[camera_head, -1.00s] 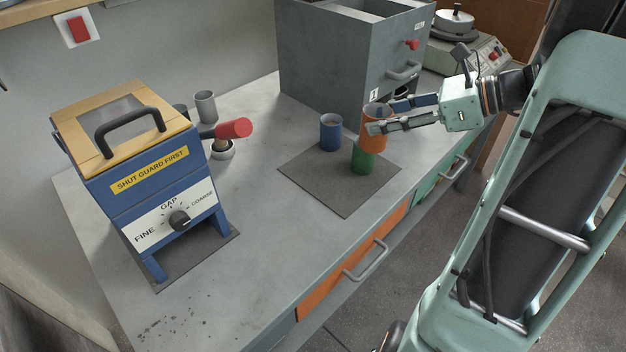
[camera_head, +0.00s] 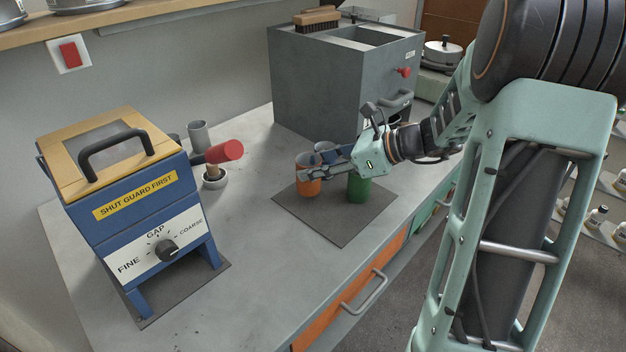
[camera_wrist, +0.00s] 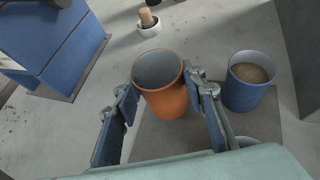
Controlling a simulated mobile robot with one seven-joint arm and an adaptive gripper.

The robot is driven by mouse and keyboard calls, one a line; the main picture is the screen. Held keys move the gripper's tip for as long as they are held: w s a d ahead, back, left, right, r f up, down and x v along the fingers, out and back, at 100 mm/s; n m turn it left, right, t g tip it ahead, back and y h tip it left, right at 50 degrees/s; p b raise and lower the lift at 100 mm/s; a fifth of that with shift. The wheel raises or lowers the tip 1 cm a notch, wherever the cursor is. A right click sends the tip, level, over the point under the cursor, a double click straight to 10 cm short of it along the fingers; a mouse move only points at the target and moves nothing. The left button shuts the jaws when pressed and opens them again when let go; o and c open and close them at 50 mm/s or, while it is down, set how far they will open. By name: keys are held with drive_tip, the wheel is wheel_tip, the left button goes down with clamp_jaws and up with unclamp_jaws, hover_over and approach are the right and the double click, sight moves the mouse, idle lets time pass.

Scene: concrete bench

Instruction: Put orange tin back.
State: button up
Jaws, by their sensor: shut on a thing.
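My gripper (camera_head: 312,166) is shut on the orange tin (camera_head: 309,189), one finger on each side near its rim. The tin is upright at the left part of the dark mat (camera_head: 345,226); I cannot tell whether its base touches the mat. In the wrist view the orange tin (camera_wrist: 166,101) looks empty, with a grey inside. The blue tin (camera_wrist: 248,92) stands to its right there and holds brown grains; in the head view my gripper partly hides it. The green tin (camera_head: 358,190) stands on the mat to the right, partly under my gripper.
A blue mill (camera_head: 135,205) with a yellow lid stands at the left. A red-headed mallet (camera_head: 224,152), a white mortar (camera_head: 215,179) and a grey cup (camera_head: 198,135) are beside it. A grey cabinet (camera_head: 335,85) with a brush (camera_head: 317,19) on top stands behind the tins.

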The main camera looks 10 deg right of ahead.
drive_tip(key=shift+w+a+f+b, duration=0.15)
drive_tip(key=shift+f+b, duration=0.1)
drive_tip(key=shift+f, duration=0.7)
drive_tip(key=shift+a+f+b, duration=0.1)
drive_tip(key=shift+f+b, duration=0.1)
drive_tip(key=shift+f, duration=0.7)
drive_tip(key=shift+f, duration=0.2)
drive_tip(key=o, duration=1.3)
drive_tip(key=shift+o, duration=0.2)
drive_tip(key=shift+d+r, duration=0.2)
drive_tip(key=shift+r, duration=0.15)
drive_tip(key=p+v, duration=0.2)
drive_tip(key=v, duration=0.9)
drive_tip(key=shift+s+d, duration=0.2)
drive_tip(key=shift+s, duration=0.1)
